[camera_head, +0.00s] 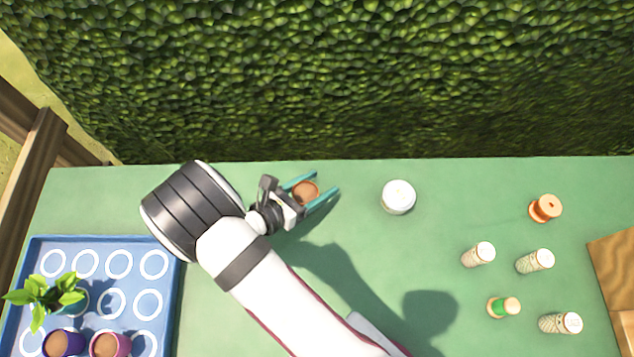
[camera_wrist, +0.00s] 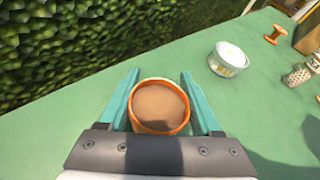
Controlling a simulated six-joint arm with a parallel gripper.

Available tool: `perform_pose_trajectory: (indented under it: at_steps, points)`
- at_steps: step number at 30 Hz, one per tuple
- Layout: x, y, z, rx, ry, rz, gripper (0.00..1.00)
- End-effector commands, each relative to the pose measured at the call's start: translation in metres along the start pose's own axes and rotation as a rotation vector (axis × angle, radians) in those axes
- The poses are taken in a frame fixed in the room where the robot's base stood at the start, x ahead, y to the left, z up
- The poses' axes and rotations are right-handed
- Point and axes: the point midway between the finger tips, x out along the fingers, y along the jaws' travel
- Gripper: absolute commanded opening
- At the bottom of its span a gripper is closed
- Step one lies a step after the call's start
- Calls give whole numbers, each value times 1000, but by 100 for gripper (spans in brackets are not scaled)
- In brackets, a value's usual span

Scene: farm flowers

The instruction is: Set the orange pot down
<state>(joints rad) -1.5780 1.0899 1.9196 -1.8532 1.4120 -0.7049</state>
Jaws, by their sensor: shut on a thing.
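The orange pot (camera_wrist: 159,106), filled with brown soil, sits between the two teal fingers of my gripper (camera_wrist: 160,100) in the wrist view. In the head view the pot (camera_head: 305,192) is at the back of the green table, partly hidden by my gripper (camera_head: 313,192). My gripper is shut on the pot. The pot looks upright. I cannot tell whether its base touches the table or is a little above it.
A white round tub (camera_head: 398,197) stands to the right of the pot. An orange spool (camera_head: 545,208) and several jars (camera_head: 535,261) are farther right. A blue tray (camera_head: 172,247) with white rings holds several pots at the left. A hedge (camera_head: 330,80) borders the table's back edge.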

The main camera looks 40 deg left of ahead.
Motion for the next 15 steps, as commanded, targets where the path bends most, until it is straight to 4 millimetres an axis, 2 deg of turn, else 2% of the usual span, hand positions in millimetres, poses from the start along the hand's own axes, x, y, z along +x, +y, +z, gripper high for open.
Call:
perform_pose_trajectory:
  at_steps: [5, 6, 10, 15]
  points:
    - [1, 0, -2, -1, 0, -1, 7]
    - [1, 0, -2, -1, 0, -1, 71]
    - [1, 0, -2, 0, 0, -1, 94]
    - [1, 0, -2, 0, 0, -1, 96]
